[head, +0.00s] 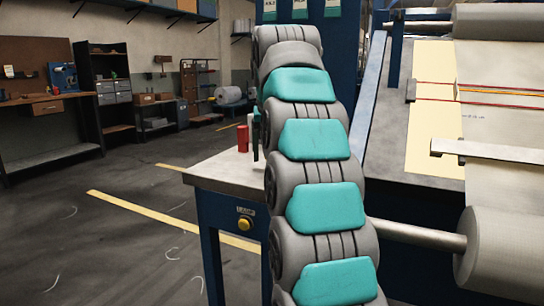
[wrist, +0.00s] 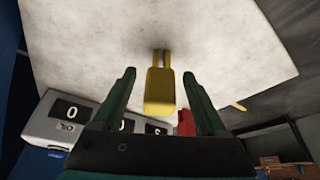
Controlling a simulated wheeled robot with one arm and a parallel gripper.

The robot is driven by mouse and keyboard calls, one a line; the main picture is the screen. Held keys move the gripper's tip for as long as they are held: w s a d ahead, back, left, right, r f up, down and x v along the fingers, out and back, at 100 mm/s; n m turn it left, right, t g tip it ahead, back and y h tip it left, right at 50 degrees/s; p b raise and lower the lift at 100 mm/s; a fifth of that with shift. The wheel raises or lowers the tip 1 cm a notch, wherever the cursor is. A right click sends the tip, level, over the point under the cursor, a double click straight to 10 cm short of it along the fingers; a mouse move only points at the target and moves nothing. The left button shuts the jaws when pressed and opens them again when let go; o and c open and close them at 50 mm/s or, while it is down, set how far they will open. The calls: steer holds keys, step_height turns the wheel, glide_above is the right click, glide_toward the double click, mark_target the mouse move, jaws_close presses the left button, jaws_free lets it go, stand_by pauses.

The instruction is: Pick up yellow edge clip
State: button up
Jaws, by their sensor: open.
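The yellow edge clip (wrist: 159,92) shows in the wrist view against the pale table top, with a wide block and a narrower, darker forked end. My gripper (wrist: 159,74) is open, its two dark green fingers on either side of the clip. A gap shows between the clip and each finger, so the clip is not gripped. In the head view my own arm hides the clip and most of my gripper; only a bit of green shows beside the arm.
The pale table (head: 222,172) carries a red object (head: 242,138), also seen in the wrist view (wrist: 186,122). A grey counter box with digits (wrist: 45,126) is at the left of the wrist view. The loom's rolls (head: 505,250) stand right of my arm. Open floor lies left.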

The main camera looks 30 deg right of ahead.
steer(key=shift+w, duration=0.1)
jaws_close()
stand_by(0.5)
